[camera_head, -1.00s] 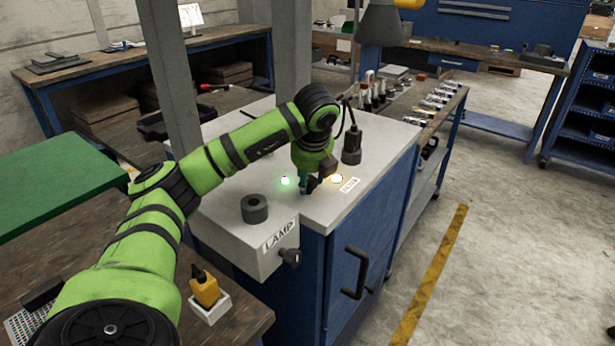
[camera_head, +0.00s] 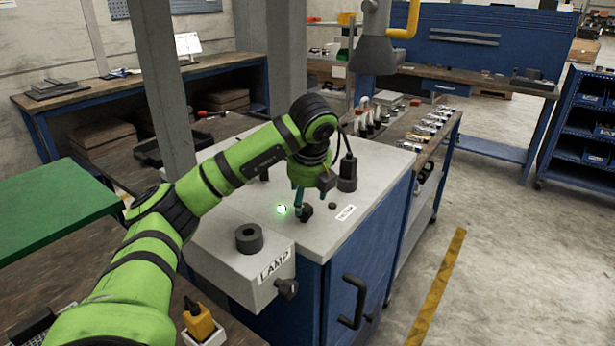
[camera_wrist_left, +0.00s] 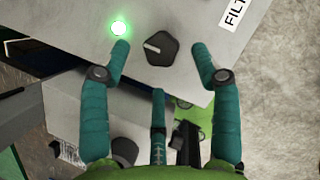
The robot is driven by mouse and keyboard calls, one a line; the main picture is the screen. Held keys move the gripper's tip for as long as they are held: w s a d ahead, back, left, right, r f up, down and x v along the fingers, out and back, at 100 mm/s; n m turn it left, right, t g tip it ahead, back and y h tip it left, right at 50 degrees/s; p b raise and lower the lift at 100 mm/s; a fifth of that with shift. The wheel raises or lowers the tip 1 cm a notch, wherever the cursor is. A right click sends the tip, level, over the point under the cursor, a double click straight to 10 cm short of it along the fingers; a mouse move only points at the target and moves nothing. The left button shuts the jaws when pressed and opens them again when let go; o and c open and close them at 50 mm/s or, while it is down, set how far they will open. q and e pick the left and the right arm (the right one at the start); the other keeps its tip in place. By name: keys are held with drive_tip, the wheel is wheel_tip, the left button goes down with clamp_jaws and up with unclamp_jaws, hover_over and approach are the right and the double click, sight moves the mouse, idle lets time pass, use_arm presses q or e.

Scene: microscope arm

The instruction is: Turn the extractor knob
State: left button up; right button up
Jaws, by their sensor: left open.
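A black knob (camera_head: 306,211) with a white pointer mark sits on the light grey cabinet top (camera_head: 235,208). In the left wrist view the knob (camera_wrist_left: 161,48) has its mark toward the left, the side of a lit green light (camera_wrist_left: 118,28). That light (camera_head: 281,210) also shows in the head view. My left gripper (camera_head: 299,198) is above the knob. In the wrist view its teal fingers (camera_wrist_left: 165,60) are spread on either side of the knob, apart from it. A dark round spot (camera_head: 332,205) lies right of the knob. My right gripper is out of view.
A LAMP box with its own black knob (camera_head: 287,288) is at the cabinet's front left. A black ring (camera_head: 249,238) and a black cylinder (camera_head: 347,172) stand on top. A label starting "FILT" (camera_wrist_left: 234,11) lies to the right. A grey hood (camera_head: 375,52) hangs behind.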

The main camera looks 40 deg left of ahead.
use_arm(q)
drive_tip(key=v, duration=0.8)
idle(0.5)
